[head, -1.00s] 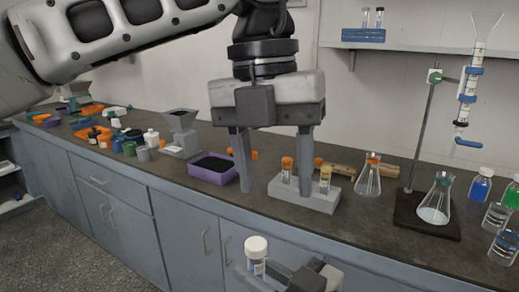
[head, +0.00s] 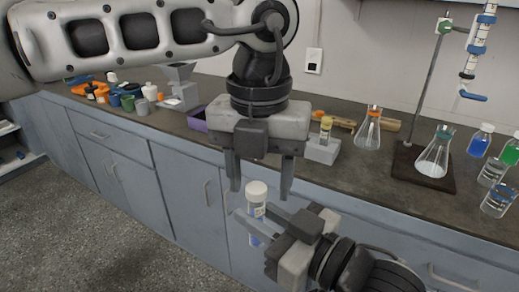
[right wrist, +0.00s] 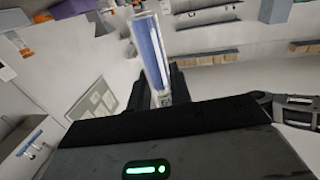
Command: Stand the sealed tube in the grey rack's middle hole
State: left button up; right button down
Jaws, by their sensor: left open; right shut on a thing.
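The sealed tube (head: 256,208) has a white cap and a blue-and-white body. It stands roughly upright, in front of the counter. My right gripper (head: 249,219) is shut on its body; the right wrist view shows the tube (right wrist: 152,50) between the fingers (right wrist: 158,95). My left gripper (head: 259,188) is open, pointing down, and its fingertips appear either side of the tube's cap; I cannot tell whether they touch it. The grey rack (head: 321,152) is on the counter behind, mostly hidden by my left gripper. A yellow-capped tube (head: 326,128) stands at its right end. The middle hole is hidden.
A conical flask (head: 367,135) stands right of the rack, with a burette stand (head: 424,165) and several bottles beyond. A purple tray (head: 197,120) is left of the rack, partly hidden. The counter's front edge and cabinets lie behind the grippers.

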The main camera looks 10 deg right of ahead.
pick_arm(q)
jog(key=shift+f, duration=0.25)
jog(key=c, duration=1.1)
pick_arm(e)
jog(key=c, duration=1.2)
grip_release()
